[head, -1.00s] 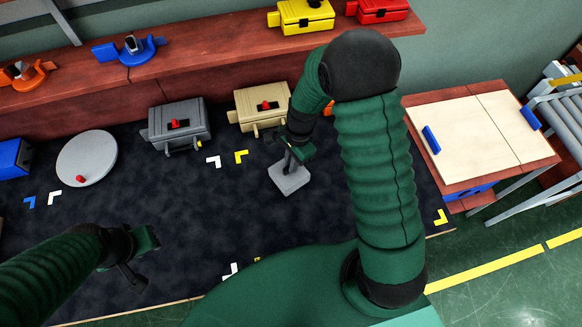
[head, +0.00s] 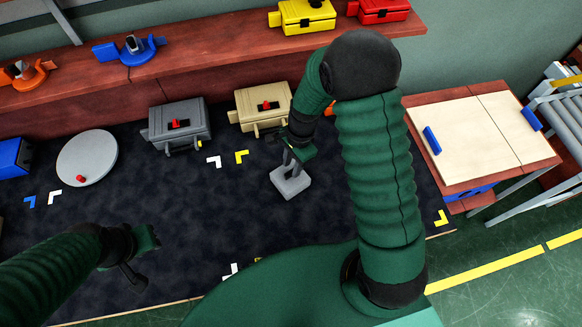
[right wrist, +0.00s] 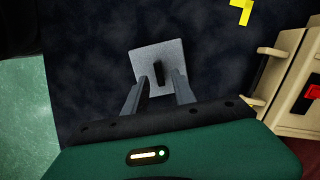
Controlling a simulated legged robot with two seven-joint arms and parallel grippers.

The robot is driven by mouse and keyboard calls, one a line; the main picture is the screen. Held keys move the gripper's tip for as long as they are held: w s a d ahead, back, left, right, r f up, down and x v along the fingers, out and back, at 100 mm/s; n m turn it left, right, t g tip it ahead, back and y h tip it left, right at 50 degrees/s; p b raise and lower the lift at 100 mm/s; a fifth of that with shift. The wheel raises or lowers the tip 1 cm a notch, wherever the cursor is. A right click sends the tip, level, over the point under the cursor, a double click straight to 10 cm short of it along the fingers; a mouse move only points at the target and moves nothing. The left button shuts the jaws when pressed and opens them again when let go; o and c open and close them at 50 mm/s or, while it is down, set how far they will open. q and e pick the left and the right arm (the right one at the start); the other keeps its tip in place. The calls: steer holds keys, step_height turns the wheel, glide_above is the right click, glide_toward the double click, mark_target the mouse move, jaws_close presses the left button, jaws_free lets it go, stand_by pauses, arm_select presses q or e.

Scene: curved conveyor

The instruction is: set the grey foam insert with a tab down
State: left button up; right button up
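The grey foam insert (head: 291,183) is a flat square plate lying on the dark mat (head: 200,235) in the head view. In the right wrist view the insert (right wrist: 147,58) shows its dark upright tab (right wrist: 157,74) in the middle. My right gripper (head: 291,160) is just above the insert. Its two fingers (right wrist: 158,86) stand apart with the tab between their lines and a clear gap on each side, so it is open and empty. My left gripper (head: 142,262) is over the mat at the lower left, away from the insert; its fingers are not clear.
A beige box (head: 262,107) and a grey box (head: 181,125), each with a red knob, stand behind the insert. A round grey disc (head: 88,158) lies at the left. A yellow corner mark (head: 241,156) and a white one (head: 214,161) are on the mat. The middle of the mat is clear.

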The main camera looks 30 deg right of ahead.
step_height(320, 180, up, 9)
steer(key=d, duration=0.2)
steer(key=s+a+r+n+t+h, duration=0.1)
steer(key=s+n, duration=0.7)
steer(key=n, duration=0.8)
steer(key=a+r+t, duration=0.1)
steer(key=a+r, duration=0.1)
steer(key=a, duration=0.1)
steer(key=shift+t+h, duration=0.4)
